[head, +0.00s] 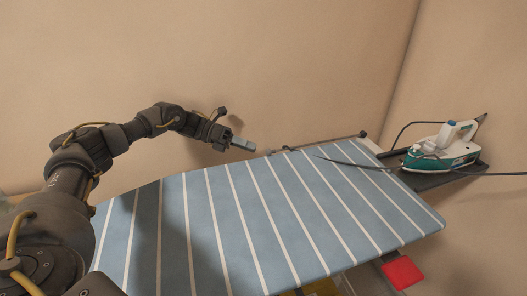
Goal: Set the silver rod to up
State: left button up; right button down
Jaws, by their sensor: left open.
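A thin rod (318,143) runs low along the far edge of the ironing board (245,215), close to level and rising slightly to the right. It looks dark grey, with a small dark knob at its right end. Its left end lies near my left gripper (246,145). My left gripper is over the board's far edge, to the left of the rod, with its grey fingers pointing right. It is open, and a small gap shows between its tips and the rod. My right gripper is out of view.
A white and teal iron (443,147) stands on a dark rest (455,175) at the right, with a dark cord across the board's far right corner. A red object (402,272) is below the board's front edge. The striped board top is otherwise clear. Beige walls stand behind.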

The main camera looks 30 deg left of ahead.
pick_arm(q)
jog(key=shift+p+x, duration=0.45)
jog(key=shift+x, duration=2.2)
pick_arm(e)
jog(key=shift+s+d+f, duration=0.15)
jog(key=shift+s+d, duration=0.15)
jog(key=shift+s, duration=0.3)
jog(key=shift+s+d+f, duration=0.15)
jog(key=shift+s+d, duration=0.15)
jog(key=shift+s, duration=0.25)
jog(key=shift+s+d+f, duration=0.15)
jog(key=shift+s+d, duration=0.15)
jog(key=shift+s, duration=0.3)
pick_arm(q)
grip_shut()
